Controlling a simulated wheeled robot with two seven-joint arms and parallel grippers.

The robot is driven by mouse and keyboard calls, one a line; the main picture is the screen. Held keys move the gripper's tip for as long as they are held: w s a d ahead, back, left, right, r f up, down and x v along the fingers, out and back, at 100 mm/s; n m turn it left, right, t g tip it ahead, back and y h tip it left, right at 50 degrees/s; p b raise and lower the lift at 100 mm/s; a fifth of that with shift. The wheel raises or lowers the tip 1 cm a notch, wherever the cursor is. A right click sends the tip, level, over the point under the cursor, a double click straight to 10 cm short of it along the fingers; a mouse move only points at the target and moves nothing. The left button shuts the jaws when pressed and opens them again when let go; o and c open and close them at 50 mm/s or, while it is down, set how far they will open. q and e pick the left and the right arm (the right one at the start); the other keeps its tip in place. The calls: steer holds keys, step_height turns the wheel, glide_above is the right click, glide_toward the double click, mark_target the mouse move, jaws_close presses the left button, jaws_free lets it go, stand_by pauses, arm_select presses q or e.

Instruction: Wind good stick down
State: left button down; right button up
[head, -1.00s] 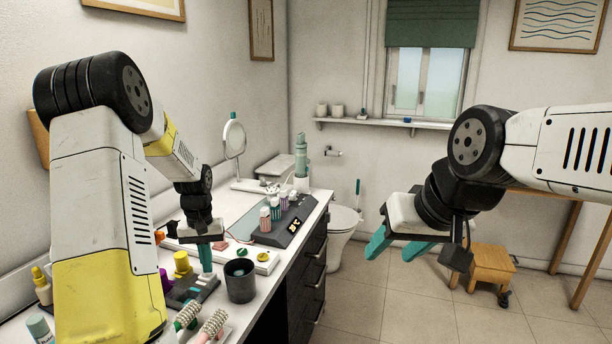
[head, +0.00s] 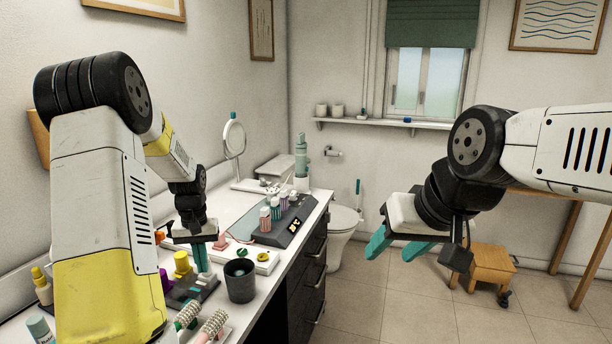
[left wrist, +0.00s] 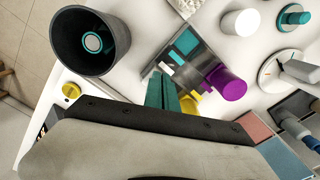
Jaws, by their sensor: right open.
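A dark tray (head: 190,289) with teal and grey pieces lies on the white vanity, and it also shows in the left wrist view (left wrist: 207,58). A purple cylinder (left wrist: 226,83) and a yellow piece (left wrist: 190,103) are beside it. Several capped tubes (head: 276,213) stand on a dark stand (head: 292,229) with yellow marks. I cannot tell which thing is the good stick. My left gripper (head: 201,264) points down over the tray, its teal fingers together; I see nothing between them. My right gripper (head: 388,247) is open and empty, in the air off the vanity's right side.
A dark cup (head: 240,281) stands right of my left gripper, near the vanity's front edge; it shows in the left wrist view (left wrist: 90,42). A yellow-capped item (head: 182,264), a round mirror (head: 234,139) and bristled brushes (head: 212,325) crowd the top.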

arm_select(q)
steer(key=shift+a, duration=0.3)
stand_by(0.5)
steer(key=shift+s+a, duration=0.1)
steer(key=shift+s, duration=0.25)
steer(key=shift+r, duration=3)
steer(key=shift+w+d+f, duration=0.1)
steer(key=shift+d+f, duration=0.3)
steer(key=shift+f, duration=0.6)
steer(key=shift+w+d+f, duration=0.1)
steer(key=shift+d+f, duration=0.25)
steer(key=shift+f, duration=0.7)
steer(key=shift+d+f, duration=0.4)
steer(key=shift+f, duration=0.6)
